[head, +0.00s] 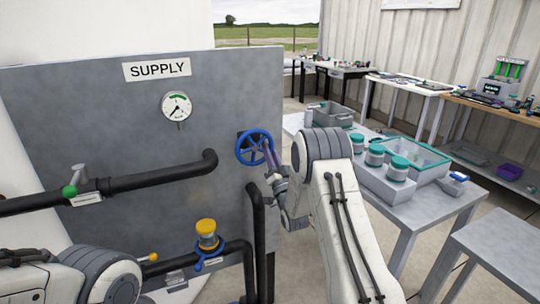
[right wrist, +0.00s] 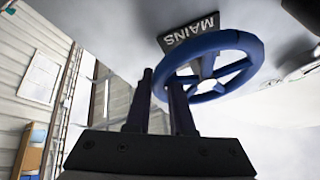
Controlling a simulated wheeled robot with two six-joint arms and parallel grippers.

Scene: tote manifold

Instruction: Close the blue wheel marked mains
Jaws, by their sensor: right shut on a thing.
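The blue wheel (head: 253,148) is mounted on the right part of the grey supply panel (head: 110,130). In the right wrist view the blue wheel (right wrist: 225,50) sits beside a dark plate reading MAINS (right wrist: 190,33). My right gripper (head: 266,156) is at the right side of the wheel, its jaws shut on the rim. In the right wrist view its two dark fingers (right wrist: 160,88) reach up to the rim's left side. My left arm shows at the lower left of the head view; its gripper is out of view.
A pressure gauge (head: 177,106) sits under the SUPPLY sign (head: 157,69). Black pipes (head: 150,182) cross the panel, with a green-knobbed valve (head: 70,191) and a yellow-capped fitting (head: 207,230) with a blue handle. A table with jars (head: 397,168) and a grey tote stands at right.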

